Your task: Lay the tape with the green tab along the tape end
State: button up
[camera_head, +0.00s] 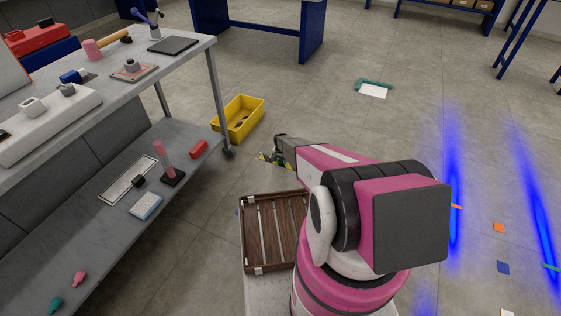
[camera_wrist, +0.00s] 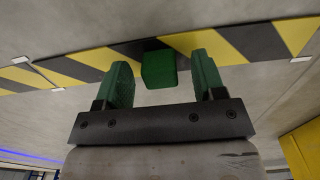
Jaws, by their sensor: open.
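In the wrist view my gripper (camera_wrist: 162,72) is open, with one green finger on each side of a green tab (camera_wrist: 159,70). Gaps show between the tab and both fingers. The tab is at a yellow-and-black striped tape (camera_wrist: 185,43) that crosses the view on the grey floor. At the left, a striped piece (camera_wrist: 18,77) lies close to the tape, with white marks near the join; I cannot tell whether they touch. In the head view my gripper (camera_head: 272,156) is low over the floor, and only a bit of striped tape shows beside it.
A yellow bin (camera_head: 238,119) stands on the floor beyond my gripper, and it also shows at the right in the wrist view (camera_wrist: 303,150). A grey two-level workbench (camera_head: 110,100) stands at the left. A brown slatted tray (camera_head: 252,234) is close to my arm.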

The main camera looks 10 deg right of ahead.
aim_at(280, 160)
notch_tip(280, 160, up, 11)
dwell(0.5)
dwell(0.3)
